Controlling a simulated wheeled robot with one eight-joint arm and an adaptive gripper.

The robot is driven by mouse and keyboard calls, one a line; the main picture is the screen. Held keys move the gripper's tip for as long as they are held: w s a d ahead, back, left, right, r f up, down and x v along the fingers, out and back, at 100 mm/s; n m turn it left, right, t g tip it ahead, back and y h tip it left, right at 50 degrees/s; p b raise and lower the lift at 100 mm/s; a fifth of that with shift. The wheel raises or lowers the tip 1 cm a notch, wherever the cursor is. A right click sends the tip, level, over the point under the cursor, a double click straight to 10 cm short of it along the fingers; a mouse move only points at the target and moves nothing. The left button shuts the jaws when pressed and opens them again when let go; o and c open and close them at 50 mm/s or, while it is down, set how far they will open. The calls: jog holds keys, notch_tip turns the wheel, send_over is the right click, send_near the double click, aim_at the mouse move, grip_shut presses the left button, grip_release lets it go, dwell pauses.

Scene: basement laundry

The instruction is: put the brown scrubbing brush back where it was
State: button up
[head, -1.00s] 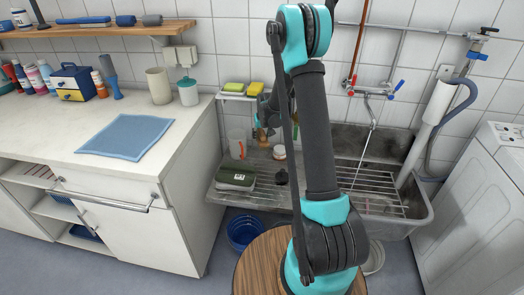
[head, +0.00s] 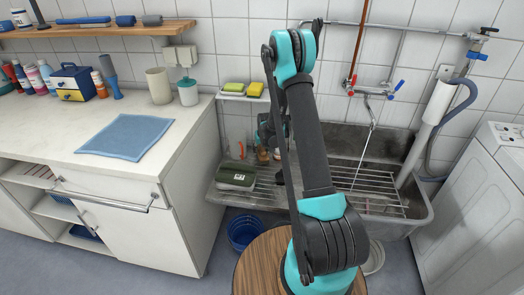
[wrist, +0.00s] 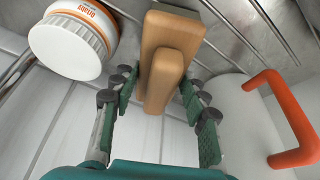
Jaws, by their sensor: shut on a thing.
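The brown scrubbing brush (wrist: 168,48) shows in the wrist view as a wooden block between the fingers of my gripper (wrist: 160,100), which is shut on it. In the head view the brush (head: 262,155) is a small brown shape at the back of the sink's drainboard, left of my arm. My gripper is largely hidden there behind my own arm links. I cannot tell from these views whether the brush touches the surface below.
A white-lidded jar (wrist: 70,45) is close left of the brush in the wrist view. A jug with an orange handle (wrist: 290,120) is close on the right. A dark-lidded box (head: 237,178) sits at the drainboard's front left. Sponges (head: 254,89) lie on the shelf above.

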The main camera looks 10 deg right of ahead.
jog(key=shift+f, duration=0.15)
jog(key=o, duration=1)
jog(key=s+d+r, duration=0.2)
jog(key=s+r, duration=1.2)
jog(key=r, duration=0.4)
jog(key=shift+m, duration=0.5)
jog(key=s, duration=0.9)
jog(key=s+d+r, duration=0.1)
jog(key=s, duration=0.8)
jog(key=s+d, duration=0.1)
jog(key=s, duration=0.8)
jog(key=shift+s+r, duration=0.35)
jog(key=shift+r, duration=0.05)
